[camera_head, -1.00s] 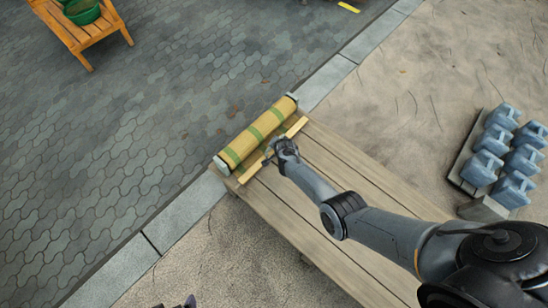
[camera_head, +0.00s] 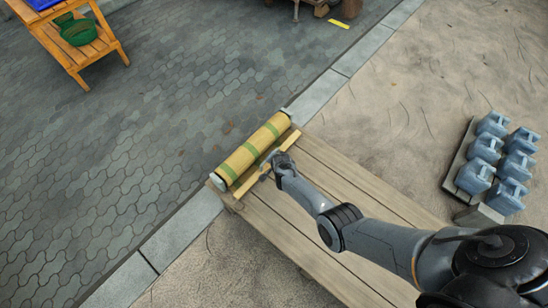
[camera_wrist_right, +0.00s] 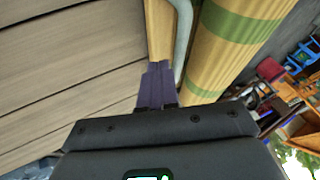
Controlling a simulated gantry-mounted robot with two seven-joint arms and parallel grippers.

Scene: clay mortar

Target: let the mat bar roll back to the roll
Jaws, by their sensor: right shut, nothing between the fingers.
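The rolled mat (camera_head: 252,150), yellow with green bands, lies at the far end of the wooden plank platform. The pale wooden mat bar (camera_head: 287,143) lies close along its near side, roughly parallel to it. My right gripper (camera_head: 267,167) is at the middle of the bar. In the right wrist view its purple fingers (camera_wrist_right: 157,85) are together, at the end of the visible stretch of bar (camera_wrist_right: 158,30), with the mat roll (camera_wrist_right: 225,40) to the right. The fingers cover part of the bar, so contact there is unclear. My left gripper is not in view.
The plank platform (camera_head: 330,255) extends toward me under my right arm. Several blue-grey weights (camera_head: 488,147) stand on a board at right. A wooden stand (camera_head: 75,60) holding a green bowl (camera_head: 79,32) is at upper left. Paving beyond the roll is mostly clear.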

